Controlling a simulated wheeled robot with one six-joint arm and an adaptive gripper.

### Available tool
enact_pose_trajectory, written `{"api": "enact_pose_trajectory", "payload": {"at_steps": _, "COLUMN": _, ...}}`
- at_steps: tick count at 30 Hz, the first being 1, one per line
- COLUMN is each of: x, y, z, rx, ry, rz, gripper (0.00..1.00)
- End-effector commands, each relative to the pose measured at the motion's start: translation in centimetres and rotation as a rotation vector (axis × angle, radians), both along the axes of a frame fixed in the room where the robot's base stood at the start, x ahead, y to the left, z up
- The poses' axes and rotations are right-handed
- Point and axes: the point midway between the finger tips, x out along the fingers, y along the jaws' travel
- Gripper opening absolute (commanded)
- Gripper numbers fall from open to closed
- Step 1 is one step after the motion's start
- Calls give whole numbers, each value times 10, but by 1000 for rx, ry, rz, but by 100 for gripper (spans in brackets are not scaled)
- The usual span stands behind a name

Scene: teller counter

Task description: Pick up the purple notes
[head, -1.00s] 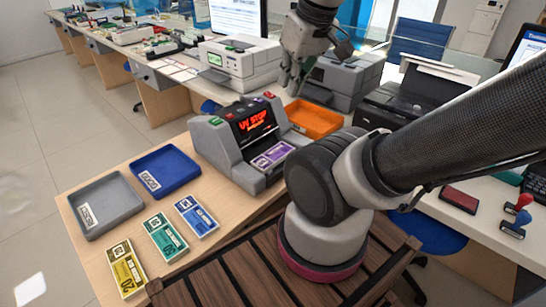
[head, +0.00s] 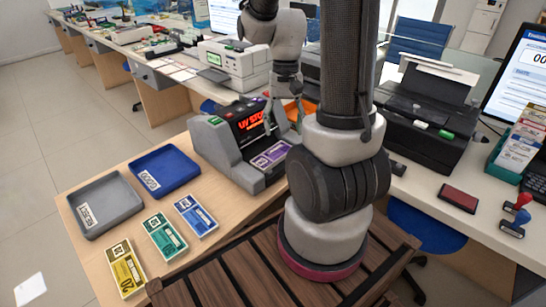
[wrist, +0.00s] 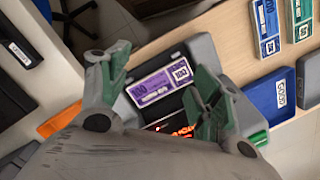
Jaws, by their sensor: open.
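The purple notes (head: 270,155) lie as a banded bundle marked 100 on the front tray of the grey note-checking machine (head: 222,158), below its red lit display. In the wrist view the purple notes (wrist: 160,87) show between the fingers, beyond the fingertips. My gripper (head: 285,112) is above the machine, near its display and behind the notes. In the wrist view my gripper (wrist: 158,90) is open, with a finger on each side of the bundle and nothing held. The exact height of the fingertips over the notes is hard to tell.
A blue tray (head: 165,172) and a grey tray (head: 105,205) stand left of the machine. Blue (head: 195,215), green (head: 164,236) and yellow (head: 126,268) note bundles lie in front. An orange tray (head: 303,107) sits behind the machine, partly hidden by my arm.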

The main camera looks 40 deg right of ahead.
Motion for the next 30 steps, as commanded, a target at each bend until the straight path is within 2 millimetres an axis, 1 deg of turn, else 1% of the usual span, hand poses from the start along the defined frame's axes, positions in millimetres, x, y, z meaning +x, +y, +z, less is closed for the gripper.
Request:
{"api": "enact_pose_trajectory", "payload": {"at_steps": 1, "x": 6, "y": -3, "z": -17, "rx": 4, "ry": 29, "rz": -82, "gripper": 64}}
{"api": "enact_pose_trajectory", "payload": {"at_steps": 3, "x": 16, "y": -7, "z": -38, "rx": -3, "ry": 53, "rz": -211, "gripper": 64}}
{"api": "enact_pose_trajectory", "payload": {"at_steps": 5, "x": 27, "y": -10, "z": -54, "rx": -12, "ry": 60, "rz": -336, "gripper": 64}}
{"api": "enact_pose_trajectory", "payload": {"at_steps": 6, "x": 36, "y": -12, "z": -61, "rx": -22, "ry": 53, "rz": -425, "gripper": 64}}
{"api": "enact_pose_trajectory", "payload": {"at_steps": 7, "x": 44, "y": -13, "z": -63, "rx": -27, "ry": 40, "rz": -483, "gripper": 64}}
{"api": "enact_pose_trajectory", "payload": {"at_steps": 9, "x": 58, "y": -15, "z": -60, "rx": -37, "ry": 1, "rz": -600, "gripper": 64}}
{"api": "enact_pose_trajectory", "payload": {"at_steps": 12, "x": 66, "y": -17, "z": -61, "rx": -44, "ry": -18, "rz": -718, "gripper": 64}}
{"api": "enact_pose_trajectory", "payload": {"at_steps": 14, "x": 67, "y": -17, "z": -61, "rx": -48, "ry": -23, "rz": -758, "gripper": 64}}
{"api": "enact_pose_trajectory", "payload": {"at_steps": 17, "x": 67, "y": -16, "z": -68, "rx": -50, "ry": -18, "rz": -787, "gripper": 64}}
{"api": "enact_pose_trajectory", "payload": {"at_steps": 23, "x": 65, "y": -14, "z": -93, "rx": -51, "ry": -16, "rz": -785, "gripper": 64}}
{"api": "enact_pose_trajectory", "payload": {"at_steps": 30, "x": 62, "y": -11, "z": -129, "rx": -51, "ry": -16, "rz": -784, "gripper": 64}}
